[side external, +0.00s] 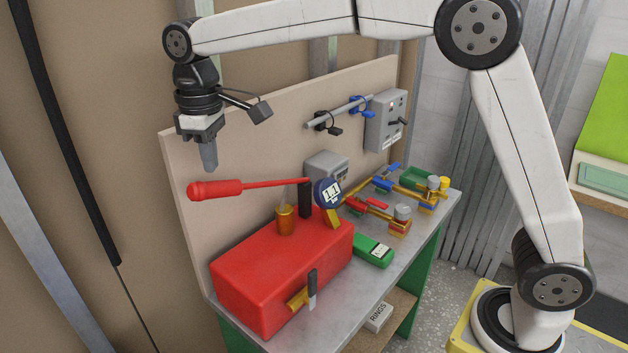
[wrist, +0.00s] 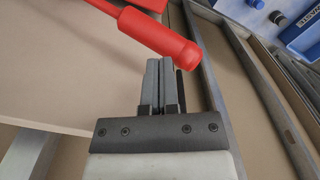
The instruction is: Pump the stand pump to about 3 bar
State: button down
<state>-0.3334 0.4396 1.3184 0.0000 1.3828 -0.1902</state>
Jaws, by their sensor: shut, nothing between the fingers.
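The stand pump is a red box (side external: 285,272) on the metal bench, with a brass fitting (side external: 286,219) on top. Its red lever handle (side external: 220,189) sticks out to the left, roughly level. The round gauge (side external: 329,192) on it seems to read 1.1. My gripper (side external: 210,168) is shut and empty, pointing down just above the handle's grip in the side view. In the wrist view the handle's red end (wrist: 160,35) lies beyond my fingertips (wrist: 163,62). I cannot tell whether they touch.
A brass valve with a red lever (side external: 372,205) and another with a blue lever (side external: 390,175) stand right of the pump. A green device (side external: 373,250) lies on the bench (side external: 425,232). A grey box (side external: 386,120) hangs on the back board (side external: 240,130). Space left of the handle is clear.

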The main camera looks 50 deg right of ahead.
notch_tip(320, 180, down, 12)
jog(key=shift+r, duration=6.1)
jog(key=shift+f, duration=0.1)
